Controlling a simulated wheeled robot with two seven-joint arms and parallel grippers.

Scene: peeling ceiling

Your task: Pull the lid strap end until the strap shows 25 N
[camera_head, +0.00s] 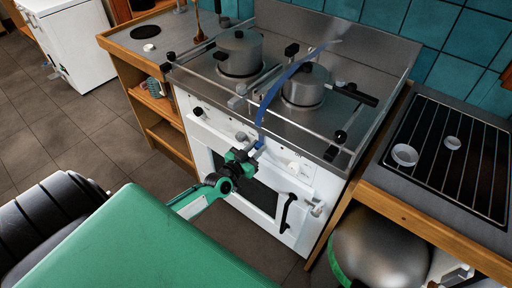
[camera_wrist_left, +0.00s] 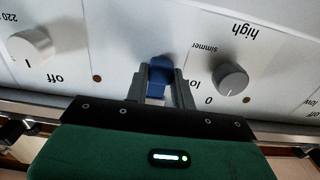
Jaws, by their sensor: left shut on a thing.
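The blue strap (camera_head: 275,91) runs from the back of the stove, by the lidded right pot (camera_head: 304,86), forward and down over the stove's front edge. My left gripper (camera_head: 258,146) is at the front of the stove, below the rail, shut on the strap end. In the left wrist view the blue strap end (camera_wrist_left: 160,72) sits between the two fingers (camera_wrist_left: 160,88), close to the white control panel. I cannot read any force on the strap. My right gripper is not in view.
The white stove (camera_head: 207,127) has a rail and several knobs. A grey knob (camera_wrist_left: 230,79) and a white knob (camera_wrist_left: 31,47) flank the fingers in the wrist view. A second lidded pot (camera_head: 239,54) stands at left. A counter with a black rack (camera_head: 447,150) is at right.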

